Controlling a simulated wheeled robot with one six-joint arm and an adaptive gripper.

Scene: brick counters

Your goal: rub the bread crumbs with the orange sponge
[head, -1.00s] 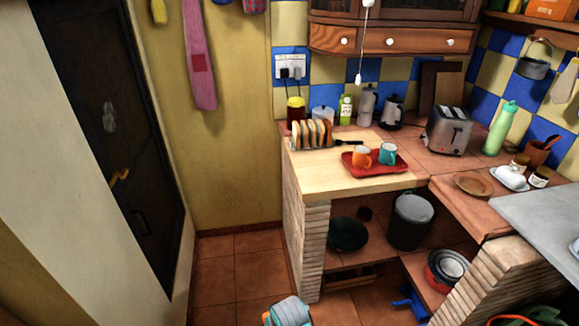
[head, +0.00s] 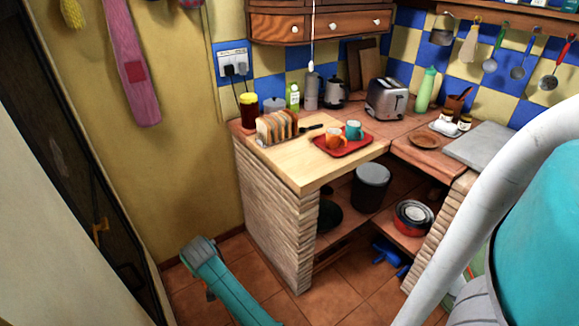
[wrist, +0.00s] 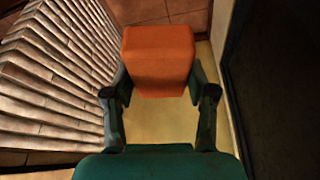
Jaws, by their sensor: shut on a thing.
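My gripper (wrist: 159,92) is shut on the orange sponge (wrist: 158,55), a plain block held between its two fingers in the wrist view. In the head view my arm reaches low at the left, beside the brick side of the counter and below its top. The gripper and sponge are not clearly visible there. I cannot make out any bread crumbs; the pale wooden worktop (head: 285,166) looks bare at its front.
On the worktop stand a rack of sliced bread (head: 276,127) and a red tray (head: 343,148) with an orange mug (head: 333,139) and a teal mug (head: 354,130). A toaster (head: 388,99) stands behind. The brick side wall (head: 275,215) is close to my arm.

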